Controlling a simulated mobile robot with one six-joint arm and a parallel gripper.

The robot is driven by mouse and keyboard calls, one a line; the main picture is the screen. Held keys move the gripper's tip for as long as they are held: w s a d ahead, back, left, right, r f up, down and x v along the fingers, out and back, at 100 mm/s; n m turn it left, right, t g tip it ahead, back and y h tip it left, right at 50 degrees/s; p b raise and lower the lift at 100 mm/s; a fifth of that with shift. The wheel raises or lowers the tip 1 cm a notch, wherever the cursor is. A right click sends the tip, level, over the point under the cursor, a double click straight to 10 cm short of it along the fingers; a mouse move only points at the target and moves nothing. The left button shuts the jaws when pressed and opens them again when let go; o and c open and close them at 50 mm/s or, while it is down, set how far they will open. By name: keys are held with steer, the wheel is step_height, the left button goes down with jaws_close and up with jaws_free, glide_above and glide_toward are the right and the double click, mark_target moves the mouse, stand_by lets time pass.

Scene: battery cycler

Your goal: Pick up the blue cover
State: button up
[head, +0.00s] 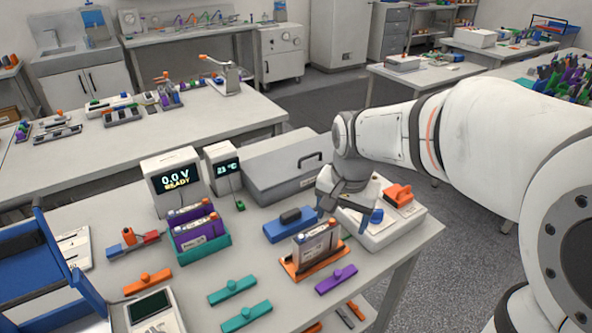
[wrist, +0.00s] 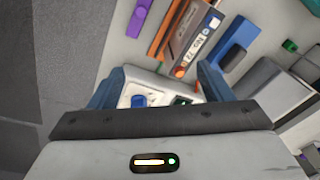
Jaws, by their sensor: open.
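My gripper (head: 348,212) is open and empty above the front of a white box (head: 394,232), with its fingers apart. In the wrist view my gripper (wrist: 163,76) has a small blue part (wrist: 138,101) of the white box between its fingers. A larger blue block with a dark raised grip (head: 284,231) lies flat on the table left of the gripper. It also shows in the wrist view (wrist: 241,38), beyond the fingers. I cannot tell which blue thing is the cover.
An orange stand (head: 301,269) holding a grey cell is close in front of the gripper. An orange piece (head: 398,194) sits on the white box. A grey lidded case (head: 283,180) stands behind. A purple bar (head: 336,280) lies near the front edge.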

steer(key=w+a+f+m, duration=0.2)
steer(key=w+a+m, duration=0.1)
steer(key=w+a, duration=0.25)
steer(key=m+g+p, duration=0.1)
steer(key=m, duration=0.2)
glide_above(290, 212)
steer(key=s, duration=0.1)
steer(key=f, duration=0.4)
steer(key=shift+d+f, duration=0.1)
steer(key=shift+d, duration=0.1)
steer(key=shift+w+a+f, duration=0.15)
steer(key=shift+a+f, duration=0.05)
steer(key=shift+f, duration=0.5)
steer(key=f, duration=0.2)
steer(key=f+p, duration=0.1)
steer(key=f, duration=0.4)
steer(key=shift+w+d+p, duration=0.1)
steer(key=shift+w+p, duration=0.2)
steer(key=shift+w, duration=0.1)
steer(key=shift+c, duration=0.3)
steer(key=shift+r, duration=0.1)
steer(key=c, duration=1.1)
